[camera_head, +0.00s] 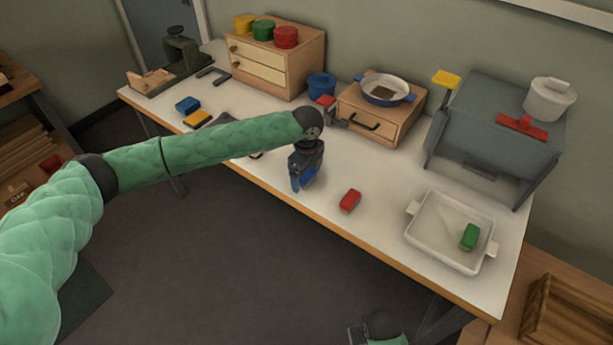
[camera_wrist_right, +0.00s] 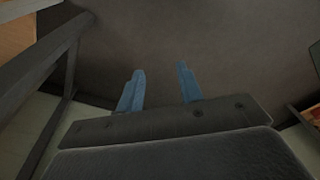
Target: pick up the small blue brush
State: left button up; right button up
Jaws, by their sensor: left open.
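My left gripper (camera_head: 301,184) is open and points down near the table's front edge. A small bright blue block (camera_head: 309,178) shows at its fingers and looks like the small blue brush; the gripper partly hides it. I cannot tell whether the fingers touch it. A larger blue block (camera_head: 187,104) lies at the left part of the table. My right gripper (camera_wrist_right: 160,85) is open and empty above the floor in the right wrist view; part of it shows at the bottom of the head view (camera_head: 358,334).
A red block (camera_head: 350,200) lies right of the left gripper. A white tray (camera_head: 420,232) holds a green block (camera_head: 468,236). A yellow block (camera_head: 197,119) lies at left. A drawer box (camera_head: 365,125) with a pan (camera_head: 384,90) and a blue pot (camera_head: 321,86) stand behind.

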pick_arm(q)
jog(key=c, duration=1.1)
jog(key=shift+o, duration=0.2)
